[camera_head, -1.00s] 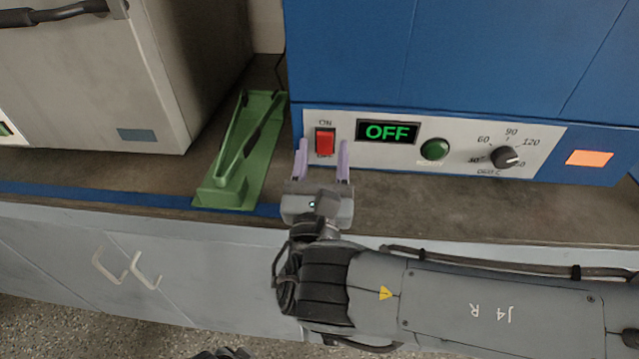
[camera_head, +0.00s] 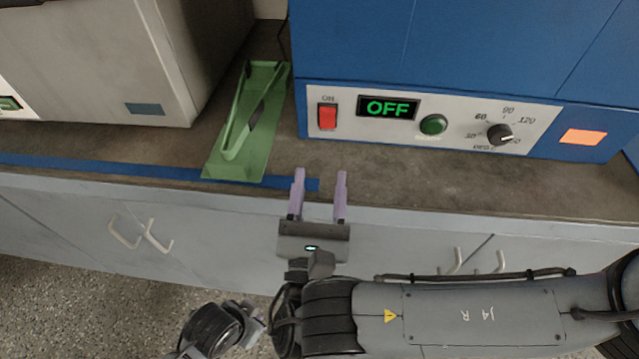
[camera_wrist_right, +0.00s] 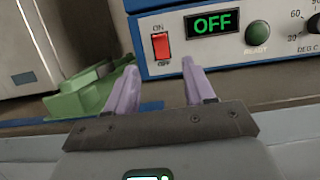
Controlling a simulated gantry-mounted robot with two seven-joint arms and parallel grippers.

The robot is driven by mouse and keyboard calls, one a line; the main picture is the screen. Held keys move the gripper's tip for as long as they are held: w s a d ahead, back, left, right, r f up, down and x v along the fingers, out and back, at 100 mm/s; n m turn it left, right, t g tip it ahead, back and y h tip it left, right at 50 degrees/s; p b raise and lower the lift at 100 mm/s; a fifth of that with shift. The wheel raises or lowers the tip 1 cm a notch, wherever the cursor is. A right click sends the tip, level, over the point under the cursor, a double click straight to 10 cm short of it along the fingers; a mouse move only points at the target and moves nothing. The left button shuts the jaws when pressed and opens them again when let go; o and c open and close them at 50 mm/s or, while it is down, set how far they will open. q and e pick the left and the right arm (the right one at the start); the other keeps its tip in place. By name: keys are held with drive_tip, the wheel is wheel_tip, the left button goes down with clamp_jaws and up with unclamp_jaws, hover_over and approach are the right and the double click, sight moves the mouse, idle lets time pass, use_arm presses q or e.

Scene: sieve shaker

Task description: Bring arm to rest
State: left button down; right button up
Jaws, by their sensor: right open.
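My right gripper (camera_head: 319,194) is open and empty, its two purple fingers apart, in front of the counter's front edge. It also shows in the right wrist view (camera_wrist_right: 158,84), pointing toward the blue machine (camera_head: 365,40). The machine's panel has a red rocker switch (camera_head: 328,117), a display (camera_head: 387,107) reading OFF, a green button (camera_head: 433,125) and a dark dial (camera_head: 499,134). The fingers are apart from the panel.
A green holder (camera_head: 240,135) stands on the counter (camera_head: 400,180), left of the blue machine. A grey machine (camera_head: 90,60) stands at the far left. Blue tape (camera_head: 100,165) runs along the counter front. Cabinet handles (camera_head: 140,236) stick out below. The counter before the panel is clear.

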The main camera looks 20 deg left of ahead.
drive_tip(key=s+a+r+m+g+h+p, duration=0.1)
drive_tip(key=s+a+r+m+g+p, duration=0.1)
drive_tip(key=s+r+m+g+p, duration=0.75)
drive_tip(key=w+d+f+m+g+h+p, duration=0.1)
drive_tip(key=w+d+f+m+p, duration=0.15)
drive_tip(key=d+m+p, duration=0.45)
drive_tip(key=w+d+f+m+g+p, duration=0.25)
drive_tip(key=d+m+p, duration=0.3)
drive_tip(key=m, duration=0.45)
drive_tip(key=s+d+f+m+g+h+p, duration=0.1)
drive_tip(key=s+d+f+m+p, duration=0.2)
drive_tip(key=d, duration=0.5)
drive_tip(key=s+d+f+m+g+h+p, duration=0.25)
drive_tip(key=s+d+m, duration=0.2)
drive_tip(key=d, duration=0.35)
drive_tip(key=s+d+f+m+p, duration=0.2)
drive_tip(key=s+d+m+p, duration=0.15)
drive_tip(key=d, duration=0.35)
wheel_tip(320, 180, up, 38)
drive_tip(key=s+d+p, duration=0.1)
drive_tip(key=p, duration=3.7)
drive_tip(key=shift+f, duration=0.2)
